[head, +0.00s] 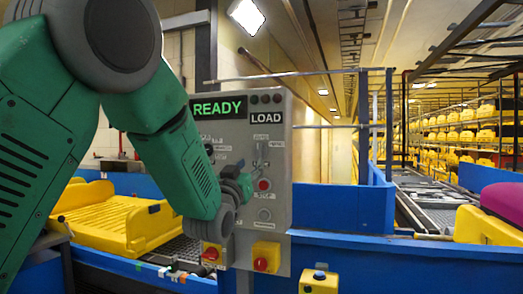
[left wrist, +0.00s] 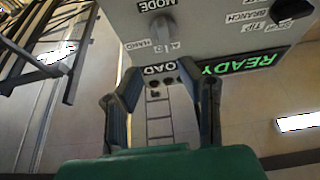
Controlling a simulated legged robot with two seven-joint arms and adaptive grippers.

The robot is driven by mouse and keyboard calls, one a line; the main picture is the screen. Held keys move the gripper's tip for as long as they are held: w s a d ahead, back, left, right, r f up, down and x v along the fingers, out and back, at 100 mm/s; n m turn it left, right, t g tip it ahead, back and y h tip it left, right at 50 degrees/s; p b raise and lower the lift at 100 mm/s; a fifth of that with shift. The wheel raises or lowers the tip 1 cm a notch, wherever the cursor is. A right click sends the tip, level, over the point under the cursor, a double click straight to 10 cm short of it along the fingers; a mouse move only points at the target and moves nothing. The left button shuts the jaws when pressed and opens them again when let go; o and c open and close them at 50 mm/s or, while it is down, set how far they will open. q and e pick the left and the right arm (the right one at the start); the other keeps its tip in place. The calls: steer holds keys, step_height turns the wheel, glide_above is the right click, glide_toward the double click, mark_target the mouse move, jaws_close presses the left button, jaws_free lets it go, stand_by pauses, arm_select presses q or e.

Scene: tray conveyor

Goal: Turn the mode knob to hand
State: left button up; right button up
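The mode knob (left wrist: 161,29) is a grey round knob on the grey control panel (left wrist: 215,25), upside down at the top of the left wrist view. Its MODE, HAND and A-labels sit around it; I cannot clearly tell which label it points at. In the head view the panel (head: 279,205) carries the lit READY sign and the LOAD sign, and the mode knob (head: 262,153) shows small below LOAD. My left gripper (head: 240,183) is in front of the panel, lower left of the knob. In the left wrist view its fingers (left wrist: 158,78) are apart with nothing between them. My right gripper is not in view.
A dark knob (left wrist: 290,9) sits beside the BRANCH label. Yellow trays (head: 110,222) lie on the conveyor at left. Blue guard walls (head: 340,207) stand right of the panel.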

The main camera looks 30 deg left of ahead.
mark_target(257, 152)
arm_select(q)
steer(key=x, duration=0.2)
steer(key=a+x, duration=0.1)
steer(key=x, duration=0.2)
steer(key=p+x, duration=0.1)
steer(key=x, duration=0.1)
steer(key=shift+w+a+f, duration=0.1)
steer(key=shift+w+a, duration=0.2)
steer(key=shift+a, duration=0.1)
steer(key=shift+w, duration=0.4)
steer(key=shift+d+r, duration=0.25)
steer(key=shift+d, duration=0.25)
steer(key=c, duration=0.6)
steer(key=shift+a, duration=0.1)
jaws_close()
steer(key=shift+a+f, duration=0.1)
steer(key=shift+a, duration=0.15)
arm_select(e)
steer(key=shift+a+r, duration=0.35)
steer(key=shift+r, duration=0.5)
